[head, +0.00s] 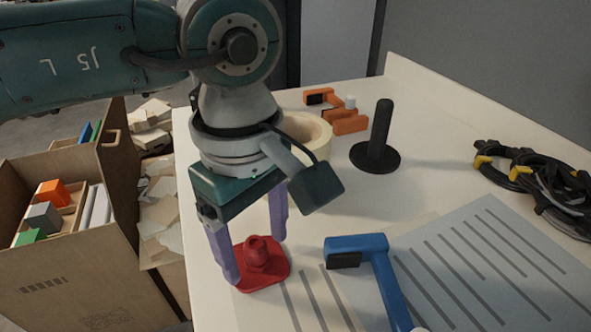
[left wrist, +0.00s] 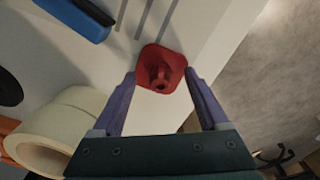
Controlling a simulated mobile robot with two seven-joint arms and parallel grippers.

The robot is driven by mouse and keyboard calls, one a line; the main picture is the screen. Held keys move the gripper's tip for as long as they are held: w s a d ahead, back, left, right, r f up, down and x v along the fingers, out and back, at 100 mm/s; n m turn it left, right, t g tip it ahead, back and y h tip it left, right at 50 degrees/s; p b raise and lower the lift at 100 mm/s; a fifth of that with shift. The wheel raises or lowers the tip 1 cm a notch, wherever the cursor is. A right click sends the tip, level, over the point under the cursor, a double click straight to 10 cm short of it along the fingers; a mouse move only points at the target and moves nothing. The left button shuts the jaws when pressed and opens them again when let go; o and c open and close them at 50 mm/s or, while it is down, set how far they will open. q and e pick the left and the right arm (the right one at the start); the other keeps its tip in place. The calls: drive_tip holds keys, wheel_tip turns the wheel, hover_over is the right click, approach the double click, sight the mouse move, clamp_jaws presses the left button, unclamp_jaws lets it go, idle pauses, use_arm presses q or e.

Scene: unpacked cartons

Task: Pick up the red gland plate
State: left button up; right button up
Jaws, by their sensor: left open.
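The red gland plate (head: 262,268) is a rounded square base with a round boss on top. It lies flat near the table's left edge, partly on a printed sheet. My left gripper (head: 257,262) is open above it, pointing down, with one purple finger to the left of the plate and the other behind it. In the left wrist view, the red gland plate (left wrist: 161,68) shows between and just beyond the fingertips of my left gripper (left wrist: 160,76). I cannot tell whether a finger touches it. My right gripper is not in view.
A blue tool (head: 357,243) lies right of the plate. A tape roll (head: 308,133), orange clamp parts (head: 345,122), a black post (head: 381,130) and coiled cables (head: 540,180) stand farther back. An open carton (head: 80,270) with blocks is left of the table.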

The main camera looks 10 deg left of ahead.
sight(257, 243)
use_arm(q)
clamp_jaws()
idle(0.5)
drive_tip(key=shift+r, duration=0.1)
use_arm(e)
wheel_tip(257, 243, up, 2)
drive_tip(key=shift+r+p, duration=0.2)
drive_tip(key=shift+p, duration=1.05)
use_arm(q)
wheel_tip(257, 243, up, 20)
drive_tip(key=shift+d, duration=0.1)
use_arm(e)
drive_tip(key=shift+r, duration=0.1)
